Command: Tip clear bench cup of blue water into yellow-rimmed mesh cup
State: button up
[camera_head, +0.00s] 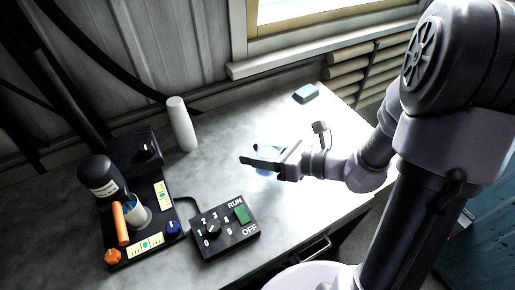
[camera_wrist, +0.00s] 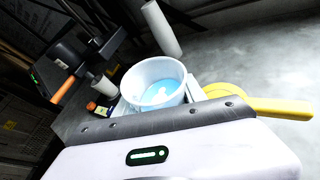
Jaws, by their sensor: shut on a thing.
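The clear bench cup (camera_wrist: 155,82) shows in the wrist view just beyond my gripper's edge, with pale blue water in its lower part. My gripper (camera_head: 258,156) is shut on it above the right part of the bench. In the head view the cup (camera_head: 265,171) is mostly hidden by the dark finger. The cup looks close to upright. A yellow curved piece with a flat bar (camera_wrist: 270,107) lies right of the cup in the wrist view. I cannot tell whether it is the mesh cup's rim; no mesh is visible. No yellow rim shows in the head view.
A black disperser stand (camera_head: 100,180) with an orange handle and a pale cup (camera_head: 137,213) stands at left. A dial control box (camera_head: 224,232) is in front. The bench centre is clear.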

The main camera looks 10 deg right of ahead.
aim_at(261, 144)
jog(key=shift+w+d+r+m+g+y+p, duration=0.1)
jog(key=shift+r+m+g+y+p, duration=0.4)
jog(key=shift+m+p, duration=1.05)
jog(key=shift+w+r+m+g+y+p, duration=0.15)
jog(key=shift+r+m+y+p, duration=0.6)
jog(key=shift+m+p, duration=0.75)
jog(key=shift+d+r+m+g+y+p, duration=0.1)
jog(key=shift+r+m+g+y+p, duration=0.25)
jog(key=shift+m+y+p, duration=0.85)
jog(key=shift+w+d+r+m+p, duration=0.1)
jog(key=shift+r+m+p, duration=0.25)
jog(key=shift+m+p, duration=0.45)
jog(key=shift+w+d+r+m+p, duration=0.1)
jog(key=shift+r+m+p, duration=0.25)
jog(key=shift+m+p, duration=0.45)
jog(key=shift+w+d+r+m+t+y+p, duration=0.2)
jog(key=shift+r+m+y+p, duration=0.15)
jog(key=shift+m, duration=0.35)
jog(key=shift+w+d+r+m+t+y+p, duration=0.15)
jog(key=shift+r+m+t+y+p, duration=0.15)
jog(key=shift+m, duration=0.35)
